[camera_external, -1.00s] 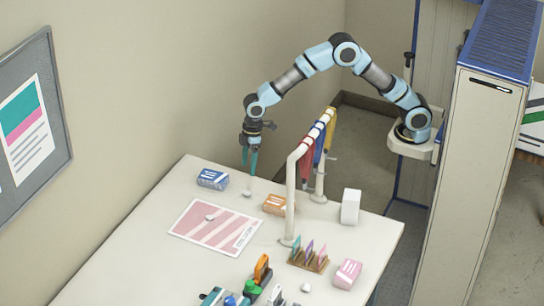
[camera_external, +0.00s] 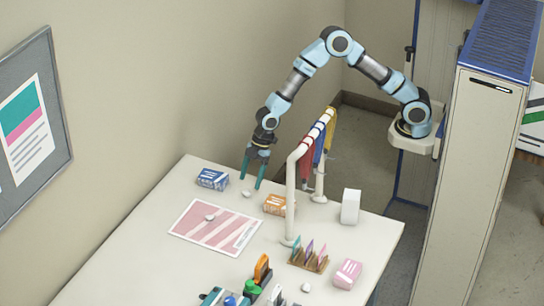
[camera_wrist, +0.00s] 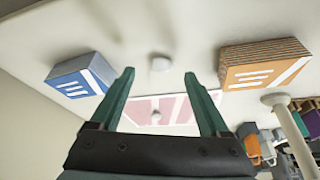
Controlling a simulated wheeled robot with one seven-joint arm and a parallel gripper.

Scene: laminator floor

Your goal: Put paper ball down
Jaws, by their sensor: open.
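My gripper (camera_external: 252,181) is open and empty above the back part of the white table, with its green fingers pointing down. A small white paper ball (camera_external: 246,193) lies on the table just below the fingertips. In the wrist view this ball (camera_wrist: 161,63) shows beyond the gap between the two fingertips (camera_wrist: 159,74), apart from both. A second small white ball (camera_external: 210,217) lies on the pink striped sheet (camera_external: 196,236); it also shows in the wrist view (camera_wrist: 156,115). A third white ball (camera_external: 306,287) lies near the front of the table.
A blue box (camera_external: 212,179) stands left of my gripper and an orange box (camera_external: 274,204) to its right. A white pipe rack (camera_external: 291,195) with hanging coloured items rises close by on the right. A white block (camera_external: 350,206) and pink box (camera_external: 347,273) stand farther right.

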